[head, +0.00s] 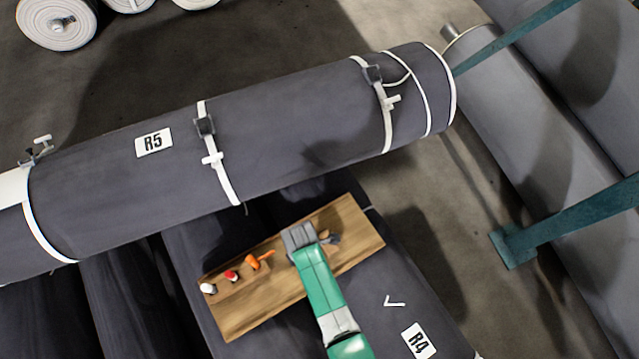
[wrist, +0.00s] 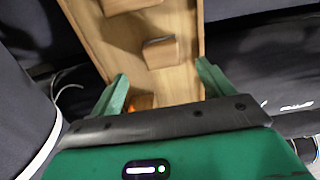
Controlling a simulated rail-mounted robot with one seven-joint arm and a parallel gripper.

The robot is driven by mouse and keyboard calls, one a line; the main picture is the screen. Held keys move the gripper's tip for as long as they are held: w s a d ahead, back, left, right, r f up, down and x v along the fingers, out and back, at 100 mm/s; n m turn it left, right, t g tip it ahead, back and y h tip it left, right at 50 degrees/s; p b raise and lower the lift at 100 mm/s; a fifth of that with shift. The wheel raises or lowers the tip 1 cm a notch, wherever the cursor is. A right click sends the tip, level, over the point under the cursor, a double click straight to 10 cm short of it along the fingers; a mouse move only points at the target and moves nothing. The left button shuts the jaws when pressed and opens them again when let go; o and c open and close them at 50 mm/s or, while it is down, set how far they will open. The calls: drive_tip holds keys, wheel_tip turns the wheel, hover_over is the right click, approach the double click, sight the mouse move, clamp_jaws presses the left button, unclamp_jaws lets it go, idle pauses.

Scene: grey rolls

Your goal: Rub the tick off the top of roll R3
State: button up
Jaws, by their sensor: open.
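My gripper (head: 300,237) is over a wooden board (head: 355,228) that lies across the dark grey rolls. In the wrist view my gripper (wrist: 163,86) has its two green fingers apart, with a small wooden block (wrist: 160,52) ahead between them and nothing visibly held. A bit of orange shows at the lower edge there. No label R3 is readable in either view. A white tick (head: 394,301) shows on the roll labelled R4 (head: 440,318), right of my arm.
A large roll labelled R5 (head: 285,115) with white straps lies across the others. The board carries a white item (head: 208,289), a red one (head: 231,276), an orange one (head: 260,261) and a dark one (head: 331,240). Teal beams (head: 570,222) stand at right.

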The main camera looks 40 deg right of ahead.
drive_tip(key=shift+a+f, duration=0.1)
drive_tip(key=shift+a, duration=0.15)
drive_tip(key=shift+w+a+f, duration=0.1)
drive_tip(key=shift+a+f, duration=0.1)
drive_tip(key=shift+a, duration=0.1)
wheel_tip(320, 180, down, 2)
drive_tip(key=shift+w+a+f+b, duration=0.1)
drive_tip(key=shift+a+f+b, duration=0.05)
drive_tip(key=shift+b, duration=0.85)
drive_tip(key=shift+d+f, duration=0.2)
drive_tip(key=f+b, duration=0.2)
drive_tip(key=f, duration=0.1)
drive_tip(key=f+b, duration=0.2)
drive_tip(key=shift+s+d, duration=0.3)
drive_tip(key=shift+s, duration=0.05)
drive_tip(key=shift+w+r, duration=0.1)
drive_tip(key=shift+r, duration=0.1)
drive_tip(key=c, duration=1.1)
